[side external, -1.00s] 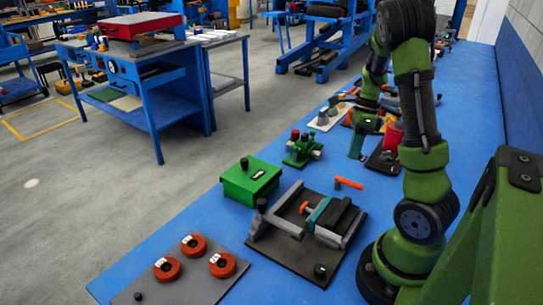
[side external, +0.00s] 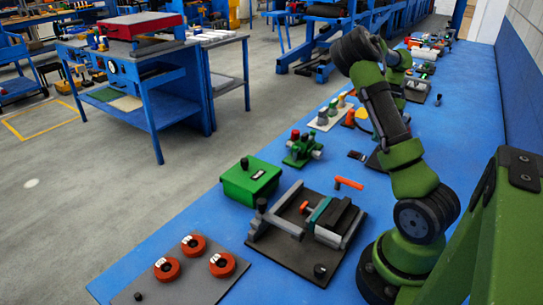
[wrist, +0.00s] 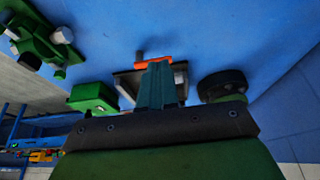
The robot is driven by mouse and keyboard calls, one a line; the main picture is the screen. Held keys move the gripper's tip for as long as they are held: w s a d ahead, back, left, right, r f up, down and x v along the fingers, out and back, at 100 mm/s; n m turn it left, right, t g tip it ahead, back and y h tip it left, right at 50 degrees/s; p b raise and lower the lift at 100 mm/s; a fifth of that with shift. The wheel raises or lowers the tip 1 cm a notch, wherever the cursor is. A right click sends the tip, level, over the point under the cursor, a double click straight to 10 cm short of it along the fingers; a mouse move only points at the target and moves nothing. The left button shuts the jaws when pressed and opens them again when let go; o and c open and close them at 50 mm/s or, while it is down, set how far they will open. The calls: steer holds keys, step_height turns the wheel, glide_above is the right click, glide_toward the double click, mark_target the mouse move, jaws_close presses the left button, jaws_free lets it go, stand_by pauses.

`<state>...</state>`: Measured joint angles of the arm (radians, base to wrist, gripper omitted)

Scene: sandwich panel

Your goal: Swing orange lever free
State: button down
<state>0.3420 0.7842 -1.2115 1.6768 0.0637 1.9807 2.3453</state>
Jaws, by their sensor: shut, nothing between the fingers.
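The orange lever (side external: 349,183) is a short bar with a dark end, just behind the dark base plate of the clamp fixture (side external: 275,255). A smaller orange-red knob (side external: 304,207) sits on the fixture beside its grey bars. In the wrist view my gripper (wrist: 155,68) is shut with its teal fingers together and empty. The orange lever (wrist: 153,62) shows at the fingertips, which overlap it in the picture; that view does not show the gap. In the side view my gripper is hidden behind my arm, and no finger shows at the lever.
A green box (side external: 250,180) stands left of the lever, and a green device with red knobs (side external: 303,148) stands behind. A plate with several orange-red discs (side external: 222,284) lies in front.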

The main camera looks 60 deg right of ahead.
steer(key=x, duration=1)
steer(key=a, duration=0.3)
steer(key=shift+a, duration=0.5)
steer(key=shift+s+a+m+t, duration=0.25)
steer(key=shift+a+m, duration=0.2)
steer(key=shift+m, duration=0.35)
